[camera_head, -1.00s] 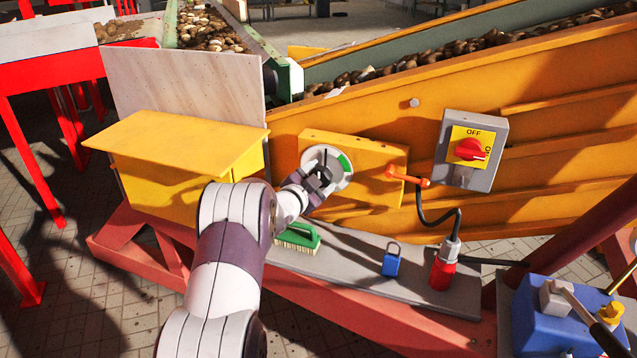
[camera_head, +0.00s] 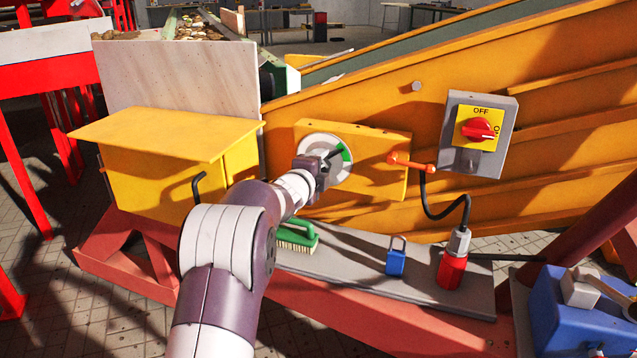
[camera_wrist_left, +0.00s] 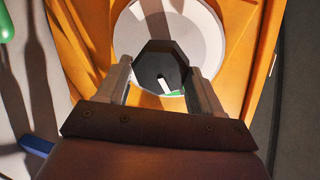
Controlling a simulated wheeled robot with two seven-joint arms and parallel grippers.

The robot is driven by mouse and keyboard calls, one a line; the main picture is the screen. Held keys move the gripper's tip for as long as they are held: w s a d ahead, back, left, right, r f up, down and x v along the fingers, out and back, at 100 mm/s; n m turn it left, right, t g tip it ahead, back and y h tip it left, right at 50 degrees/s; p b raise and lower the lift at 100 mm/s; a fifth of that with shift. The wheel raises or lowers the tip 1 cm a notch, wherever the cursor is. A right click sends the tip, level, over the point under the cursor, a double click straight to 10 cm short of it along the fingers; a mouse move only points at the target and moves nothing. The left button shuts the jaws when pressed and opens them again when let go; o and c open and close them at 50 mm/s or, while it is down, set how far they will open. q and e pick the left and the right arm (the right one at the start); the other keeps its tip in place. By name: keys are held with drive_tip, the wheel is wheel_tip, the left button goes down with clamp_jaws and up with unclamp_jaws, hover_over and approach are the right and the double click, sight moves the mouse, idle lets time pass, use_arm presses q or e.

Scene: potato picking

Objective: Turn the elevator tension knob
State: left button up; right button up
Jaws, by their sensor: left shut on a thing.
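The knob (camera_wrist_left: 158,62) is black and many-sided with a white mark. It sits in front of a round grey dial plate (camera_wrist_left: 205,30) with a green patch along its edge. In the head view the dial (camera_head: 312,145) is on a yellow-orange panel (camera_head: 385,150) at the centre, its green patch at the right. My left gripper (camera_head: 326,166) is at the dial and hides most of the knob there. In the left wrist view my left gripper's two fingers (camera_wrist_left: 160,76) are shut on the knob, one on each side. My right gripper is not in view.
A red rotary switch (camera_head: 480,130) on a grey box is right of the dial. An orange handle (camera_head: 410,162) is at the panel's right. A green brush (camera_head: 298,236), blue padlock (camera_head: 397,258) and red plug (camera_head: 452,270) are on the grey ledge (camera_head: 345,265) below. A yellow box (camera_head: 150,180) stands left.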

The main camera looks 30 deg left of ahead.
use_arm(q)
drive_tip(key=shift+m+b, duration=0.7)
drive_tip(key=shift+b, duration=0.25)
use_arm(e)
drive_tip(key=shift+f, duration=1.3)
use_arm(q)
drive_tip(key=o, duration=1)
drive_tip(key=shift+s, duration=0.1)
drive_tip(key=p+v, duration=0.2)
drive_tip(key=v, duration=1)
drive_tip(key=shift+s+d, duration=0.2)
drive_tip(key=shift+s, duration=0.05)
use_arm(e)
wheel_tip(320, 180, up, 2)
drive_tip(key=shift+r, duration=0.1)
use_arm(q)
drive_tip(key=shift+r, duration=0.1)
